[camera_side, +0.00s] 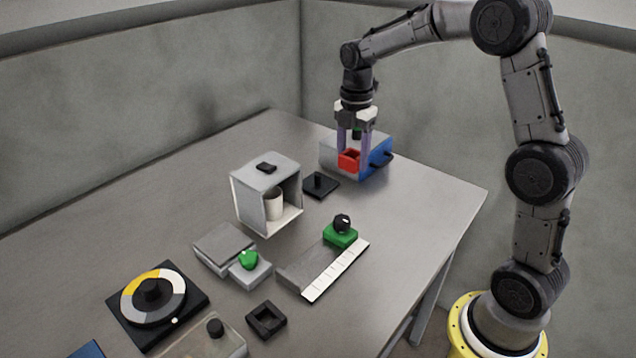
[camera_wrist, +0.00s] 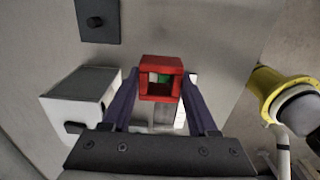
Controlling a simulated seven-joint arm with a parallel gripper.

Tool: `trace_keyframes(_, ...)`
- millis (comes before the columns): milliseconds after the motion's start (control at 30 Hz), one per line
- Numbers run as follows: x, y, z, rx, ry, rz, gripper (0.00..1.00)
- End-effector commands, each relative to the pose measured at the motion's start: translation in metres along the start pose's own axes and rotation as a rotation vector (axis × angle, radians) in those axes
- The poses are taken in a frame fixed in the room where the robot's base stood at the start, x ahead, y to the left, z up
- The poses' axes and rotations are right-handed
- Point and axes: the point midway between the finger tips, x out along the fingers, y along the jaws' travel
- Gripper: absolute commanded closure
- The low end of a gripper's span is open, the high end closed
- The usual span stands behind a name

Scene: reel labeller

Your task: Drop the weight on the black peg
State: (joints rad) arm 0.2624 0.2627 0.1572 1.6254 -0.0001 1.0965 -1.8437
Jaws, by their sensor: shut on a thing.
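The weight is a red square block with an opening through it (camera_side: 349,160). My gripper (camera_side: 353,158) is shut on it and holds it up in front of the blue-and-grey box. In the wrist view the red weight (camera_wrist: 160,78) sits between the two purple fingers (camera_wrist: 160,92), and a green and pale patch shows through its opening. The black peg (camera_side: 318,179) stands upright and bare on its flat dark base, to the left of and nearer than the weight. In the wrist view the peg (camera_wrist: 95,22) is at the upper left, apart from the weight.
An open-fronted grey cabinet (camera_side: 265,172) holding a white cup (camera_side: 273,205) is left of the peg. A green block with a black knob (camera_side: 341,235) is nearer. Bare table lies right of the peg.

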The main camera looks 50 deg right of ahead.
Motion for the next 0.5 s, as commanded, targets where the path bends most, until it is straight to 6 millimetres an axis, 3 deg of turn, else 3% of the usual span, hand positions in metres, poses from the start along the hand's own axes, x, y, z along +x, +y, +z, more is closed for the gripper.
trace_keyframes(167,0.009,0.018,0.01,0.012,0.0,0.0,1.0)
trace_keyframes(500,0.038,0.082,0.028,0.011,-0.001,0.002,1.0)
